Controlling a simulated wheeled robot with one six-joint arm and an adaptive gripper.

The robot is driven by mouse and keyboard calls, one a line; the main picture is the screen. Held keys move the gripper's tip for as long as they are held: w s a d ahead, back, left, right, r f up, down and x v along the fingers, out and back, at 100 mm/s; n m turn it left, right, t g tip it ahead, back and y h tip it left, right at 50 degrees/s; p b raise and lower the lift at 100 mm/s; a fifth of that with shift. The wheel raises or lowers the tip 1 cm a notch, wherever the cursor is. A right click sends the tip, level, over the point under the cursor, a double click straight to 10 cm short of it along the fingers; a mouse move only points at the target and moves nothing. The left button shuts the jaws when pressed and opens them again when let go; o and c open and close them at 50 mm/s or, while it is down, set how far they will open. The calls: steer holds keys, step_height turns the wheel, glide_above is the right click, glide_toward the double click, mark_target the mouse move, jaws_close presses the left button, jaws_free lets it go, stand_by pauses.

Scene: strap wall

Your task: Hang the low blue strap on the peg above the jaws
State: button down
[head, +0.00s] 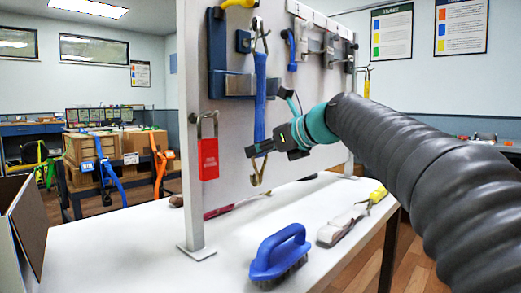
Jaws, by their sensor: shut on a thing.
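The blue strap (260,95) hangs upright in front of the white panel. A metal hook (260,32) is at its upper end, and a brass-coloured hook (258,172) is at its lower end. My gripper (262,148) comes in from the right and is shut on the strap's lower part, just above the lower hook. The jaws hide part of the strap there. The upper hook is close to a peg area near the top of the panel; I cannot tell whether it rests on a peg.
A blue holder (217,60) and a red tag (208,158) are on the panel left of the strap. Several tools hang to its right. A blue brush (281,255) and a pale rolled strap (341,226) lie on the white table (130,235). The table's front left is clear.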

steer(key=c, duration=0.8)
jaws_free()
steer(key=v, duration=1.1)
steer(key=s+d+f+n+g+h, duration=0.1)
steer(key=s+d+f+n+h, duration=0.2)
steer(key=s+f+n, duration=0.5)
steer(key=s+d+f+n+g+h, duration=0.1)
steer(key=s+d+f+n+h, duration=0.3)
steer(key=s+f+n, duration=0.5)
steer(key=s+d+f+n+h, duration=0.3)
steer(key=s+d+f+n, duration=0.3)
steer(key=f, duration=1.5)
steer(key=shift+s+n+g+h, duration=0.4)
steer(key=shift+s+n, duration=0.75)
steer(key=shift+n, duration=0.15)
